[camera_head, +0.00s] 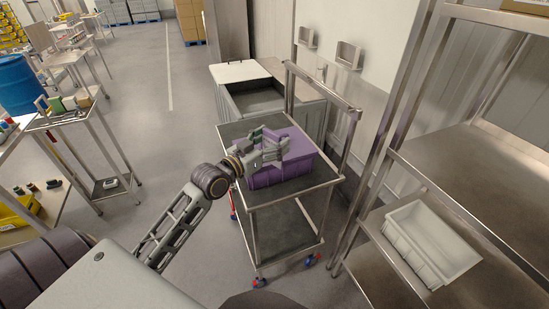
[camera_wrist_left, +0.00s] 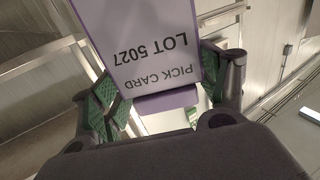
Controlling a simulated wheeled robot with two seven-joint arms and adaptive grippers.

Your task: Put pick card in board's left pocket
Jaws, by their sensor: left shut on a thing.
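My left gripper (camera_head: 272,147) is above the purple bin on the cart. In the left wrist view the pick card (camera_wrist_left: 150,42), a pale card printed "PICK CARD LOT 5027", stands upside down between the green-padded fingers, which are shut on it. In the head view I cannot make the card out clearly against the gripper. Two small pale pockets are on the wall behind the cart: the left one (camera_head: 307,36) and the right one (camera_head: 348,55). No separate board can be told around them. My right gripper is out of view.
The purple bin (camera_head: 302,163) sits on the steel cart (camera_head: 278,197), whose handle frame rises on its right. A grey bin (camera_head: 264,96) stands behind it. Steel shelving (camera_head: 470,165) with a white tray (camera_head: 432,241) is at right. Open floor (camera_head: 155,150) lies left.

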